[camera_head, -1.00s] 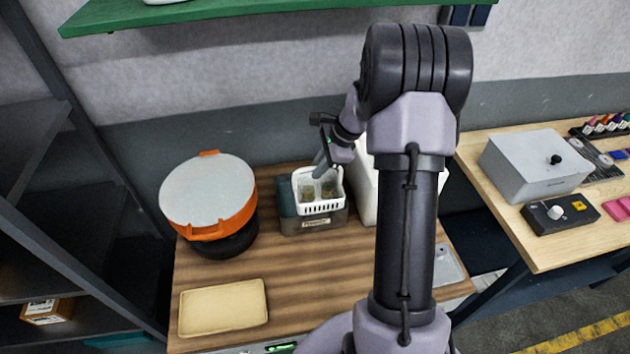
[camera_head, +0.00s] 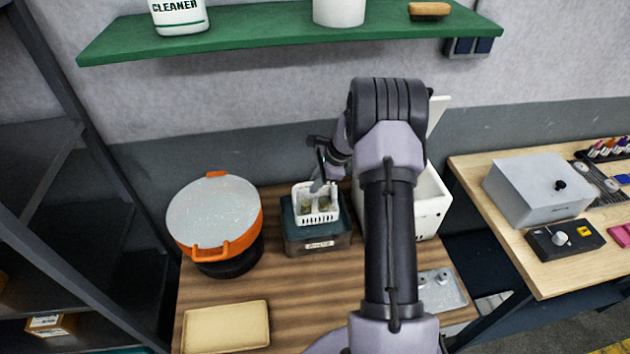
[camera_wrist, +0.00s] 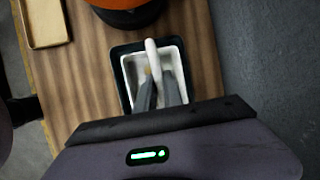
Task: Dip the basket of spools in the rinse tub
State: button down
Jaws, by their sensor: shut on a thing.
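The white slotted basket (camera_head: 315,218) hangs over the dark teal rinse tub (camera_head: 297,246), which has a label on its front. Most of the basket's front wall shows above the tub's rim; whether its bottom is inside the tub I cannot tell. Brownish-green spools inside it are partly hidden. My gripper (camera_head: 320,184) is shut on the basket's handle. In the wrist view, my gripper (camera_wrist: 159,84) holds the pale handle (camera_wrist: 152,52), and the basket (camera_wrist: 130,72) lies within the outline of the tub's dark rim (camera_wrist: 119,62).
An orange-rimmed round vessel (camera_head: 213,212) stands left of the tub. A white open box (camera_head: 432,205) stands right, partly behind my arm. A tan tray (camera_head: 226,327) lies front left, a metal plate (camera_head: 440,292) front right. A green shelf (camera_head: 270,33) is above.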

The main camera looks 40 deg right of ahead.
aim_at(319, 202)
notch_tip(319, 202, down, 11)
jog(key=b, duration=0.8)
jog(key=shift+r, duration=0.1)
dwell(2.5)
jog(key=shift+r+p, duration=3.8)
jog(key=shift+r, duration=2.45)
